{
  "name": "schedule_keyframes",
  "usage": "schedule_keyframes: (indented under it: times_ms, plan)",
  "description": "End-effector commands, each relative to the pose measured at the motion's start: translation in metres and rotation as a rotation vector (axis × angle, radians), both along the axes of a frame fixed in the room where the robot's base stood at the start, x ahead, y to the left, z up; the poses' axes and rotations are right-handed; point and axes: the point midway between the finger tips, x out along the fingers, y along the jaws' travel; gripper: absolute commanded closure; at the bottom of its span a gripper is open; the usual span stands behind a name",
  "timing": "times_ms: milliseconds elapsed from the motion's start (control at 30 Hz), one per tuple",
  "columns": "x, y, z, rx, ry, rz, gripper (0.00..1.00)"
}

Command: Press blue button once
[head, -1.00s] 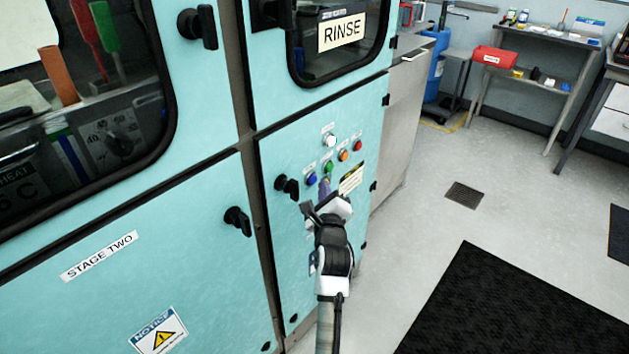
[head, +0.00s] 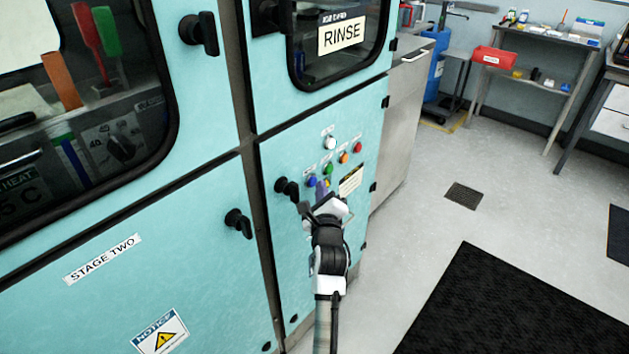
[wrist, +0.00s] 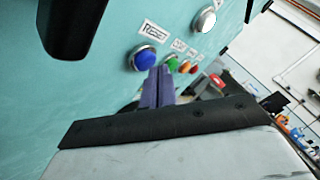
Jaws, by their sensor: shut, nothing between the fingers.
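The blue button (head: 311,181) is on the teal panel below the RINSE window, at the left end of a slanting row of buttons. In the wrist view the blue button (wrist: 143,58) is large, with a silver ring and a RESET label beside it. My gripper (head: 322,190) is in front of the panel, its purple fingers shut and empty, just right of and below the blue button. In the wrist view the fingertips (wrist: 160,72) appear close below and right of the button; I cannot tell whether they touch the panel.
Green (head: 328,169), orange (head: 343,157) and red (head: 358,147) buttons and a white button (head: 330,143) are close by. A black knob (head: 287,187) sticks out left of the blue button. A yellow-and-white label (head: 351,181) is to the right. Open floor lies right of the cabinet.

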Motion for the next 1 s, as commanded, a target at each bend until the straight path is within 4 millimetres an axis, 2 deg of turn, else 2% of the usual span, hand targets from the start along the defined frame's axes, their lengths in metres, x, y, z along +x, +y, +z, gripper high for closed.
schedule_keyframes:
  times_ms: [1000]
  plan:
    - [0.0049, 0.0064, 0.0002, -0.001, 0.000, 0.000, 1.00]
